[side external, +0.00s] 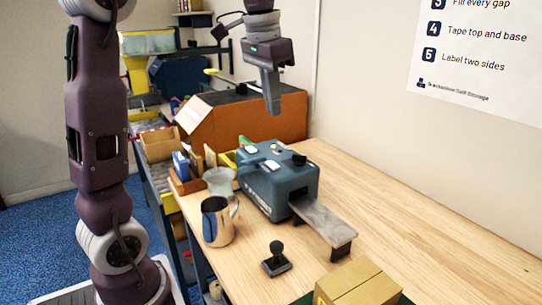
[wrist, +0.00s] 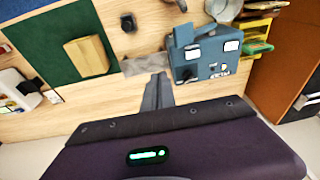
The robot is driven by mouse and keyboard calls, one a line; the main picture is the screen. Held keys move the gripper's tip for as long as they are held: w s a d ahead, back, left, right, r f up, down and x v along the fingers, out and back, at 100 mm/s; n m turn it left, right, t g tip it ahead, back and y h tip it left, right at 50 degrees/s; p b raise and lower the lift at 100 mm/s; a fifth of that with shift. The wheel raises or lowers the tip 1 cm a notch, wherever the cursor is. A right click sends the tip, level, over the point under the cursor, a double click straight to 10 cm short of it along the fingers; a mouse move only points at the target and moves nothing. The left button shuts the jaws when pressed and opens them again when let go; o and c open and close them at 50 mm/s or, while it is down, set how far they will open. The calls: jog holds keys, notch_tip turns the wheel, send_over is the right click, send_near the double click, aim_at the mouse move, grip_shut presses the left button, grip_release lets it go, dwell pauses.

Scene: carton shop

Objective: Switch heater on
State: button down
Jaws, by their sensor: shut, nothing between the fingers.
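A blue-grey machine (side external: 285,190) stands on the wooden table, with pale panels, a black knob and small controls on top. It also shows in the wrist view (wrist: 206,58), where the black knob (wrist: 187,73) and a cluster of small controls (wrist: 218,70) are visible. I cannot tell which control belongs to the heater. My gripper (side external: 273,108) is shut and empty, pointing down, well above the machine and apart from it. In the wrist view my gripper (wrist: 158,80) shows just left of the machine.
A metal outfeed plate (side external: 325,220) extends from the machine. A metal jug (side external: 217,222) and a black-handled stamp (side external: 276,260) stand in front. A cardboard box (side external: 358,285) sits at the near edge. The table's right side is clear.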

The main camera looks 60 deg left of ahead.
jog(key=g, duration=0.2)
send_over(270, 163)
notch_tip(270, 163, down, 4)
jog(key=shift+w+a+f, duration=0.1)
jog(key=shift+a+f, duration=0.1)
jog(key=shift+f, duration=0.05)
notch_tip(270, 163, down, 14)
jog(key=shift+a+f+h, duration=0.1)
jog(key=shift+f+h, duration=0.15)
jog(key=shift+h, duration=0.25)
